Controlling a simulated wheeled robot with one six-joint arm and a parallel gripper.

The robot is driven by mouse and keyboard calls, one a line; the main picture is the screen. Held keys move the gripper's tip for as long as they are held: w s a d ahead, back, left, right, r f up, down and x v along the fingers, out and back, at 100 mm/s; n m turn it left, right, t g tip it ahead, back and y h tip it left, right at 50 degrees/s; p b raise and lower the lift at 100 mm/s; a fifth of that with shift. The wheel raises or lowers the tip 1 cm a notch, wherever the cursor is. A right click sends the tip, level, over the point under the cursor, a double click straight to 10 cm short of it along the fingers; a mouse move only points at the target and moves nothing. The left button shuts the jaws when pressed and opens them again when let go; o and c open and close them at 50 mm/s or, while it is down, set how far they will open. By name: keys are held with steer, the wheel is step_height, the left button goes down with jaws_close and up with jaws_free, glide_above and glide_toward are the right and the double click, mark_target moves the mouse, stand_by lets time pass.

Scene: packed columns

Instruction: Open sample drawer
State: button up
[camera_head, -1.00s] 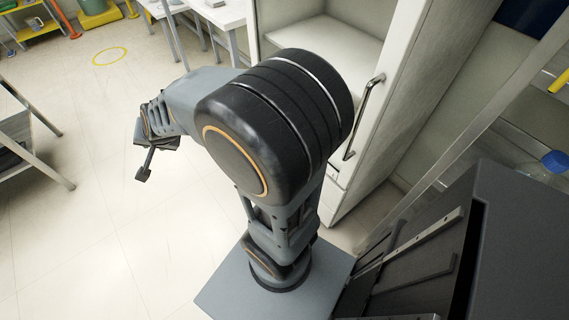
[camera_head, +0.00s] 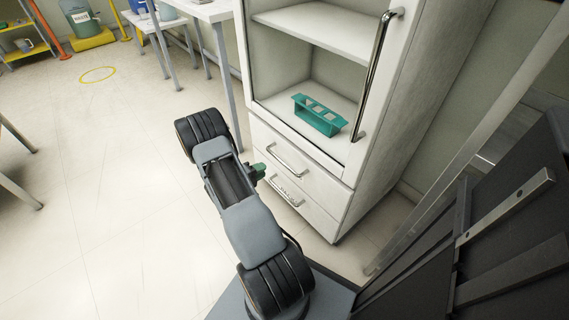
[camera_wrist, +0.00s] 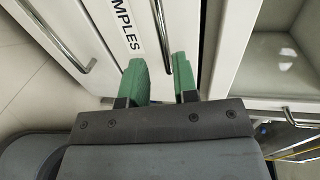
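A white cabinet has two drawers low on its front. The upper drawer (camera_head: 314,178) and the lower drawer (camera_head: 312,212) look shut in the head view. Each has a metal bar handle; the upper handle (camera_head: 287,160) and lower handle (camera_head: 285,191) show there. In the wrist view a label (camera_wrist: 127,25) ending in "MPLES" lies beside a bar handle (camera_wrist: 162,28). My gripper (camera_wrist: 160,82) has green fingers, open and apart. That handle's near end appears between or just beyond them; contact cannot be told. In the head view my gripper (camera_head: 259,171) is close to the drawer fronts, partly hidden by my arm.
A green rack (camera_head: 318,115) stands in the compartment above the drawers. The cabinet's tall door handle (camera_head: 375,70) is to the right. White tables (camera_head: 215,10) stand behind left. The floor (camera_head: 90,190) at left is clear.

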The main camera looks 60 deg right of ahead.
steer(key=b, duration=0.3)
glide_toward(285, 160)
steer(key=s+d+r, duration=0.2)
steer(key=s+d, duration=0.1)
steer(key=s+d+r, duration=0.1)
steer(key=s+d, duration=0.1)
steer(key=shift+s+d, duration=0.1)
steer(key=shift+d, duration=0.15)
jaws_close()
